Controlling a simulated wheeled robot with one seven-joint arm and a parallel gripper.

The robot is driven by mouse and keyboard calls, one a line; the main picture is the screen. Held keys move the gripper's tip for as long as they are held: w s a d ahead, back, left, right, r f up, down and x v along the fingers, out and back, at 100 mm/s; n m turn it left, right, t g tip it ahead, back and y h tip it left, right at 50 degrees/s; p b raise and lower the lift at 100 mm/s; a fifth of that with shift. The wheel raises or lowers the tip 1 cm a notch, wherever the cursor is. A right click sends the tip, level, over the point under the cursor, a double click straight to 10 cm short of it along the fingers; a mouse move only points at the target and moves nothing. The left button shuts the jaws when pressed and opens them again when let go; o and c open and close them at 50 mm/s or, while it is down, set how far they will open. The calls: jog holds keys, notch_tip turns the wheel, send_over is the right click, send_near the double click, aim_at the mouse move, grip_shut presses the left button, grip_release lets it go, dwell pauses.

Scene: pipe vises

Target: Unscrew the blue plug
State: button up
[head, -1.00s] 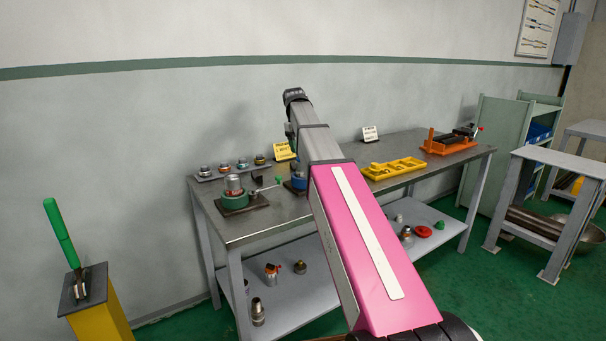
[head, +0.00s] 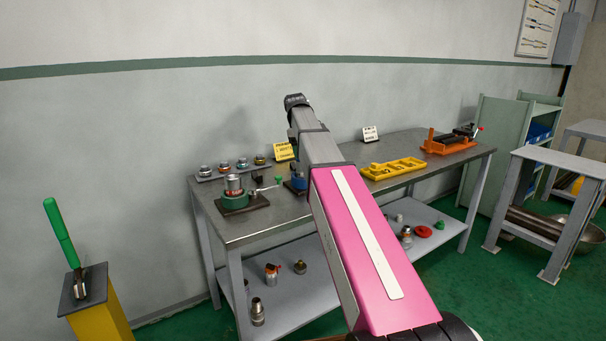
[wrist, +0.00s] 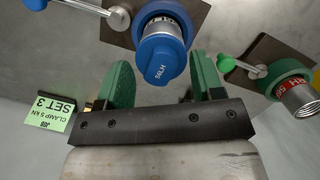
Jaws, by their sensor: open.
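The blue plug (wrist: 160,60), marked 56LH, sits on a silver fitting held in a blue vise (wrist: 160,12) in the wrist view. My gripper (wrist: 164,76) is open, its two green fingers on either side of the plug in the picture, with gaps on both sides. I cannot tell whether the fingertips are level with the plug in depth. In the head view my arm hides the gripper and most of the blue vise (head: 298,183).
A green vise (head: 235,200) with an upright silver fitting stands left of the blue vise on the bench (head: 285,217). A yellow tray (head: 393,170) and an orange vise (head: 449,147) are to the right. A yellow sign (head: 284,151) stands behind.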

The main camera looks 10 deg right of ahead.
jog(key=c, duration=1)
jog(key=m+y, duration=0.1)
jog(key=m, duration=0.5)
jog(key=shift+g, duration=0.3)
jog(key=shift+c, duration=0.2)
jog(key=m+y, duration=0.1)
jog(key=m, duration=0.5)
jog(key=shift+m, duration=0.4)
jog(key=shift+m+y, duration=0.3)
jog(key=shift+m, duration=0.5)
jog(key=shift+s+m, duration=0.1)
jog(key=shift+m, duration=0.6)
jog(key=m, duration=0.4)
jog(key=shift+s+a+y, duration=0.1)
jog(key=shift+y, duration=0.3)
grip_shut()
jog(key=m+t, duration=0.1)
jog(key=m, duration=0.4)
jog(key=shift+s, duration=0.1)
jog(key=m+t, duration=0.1)
jog(key=m, duration=0.2)
jog(key=shift+m+y, duration=0.3)
jog(key=shift+m, duration=0.1)
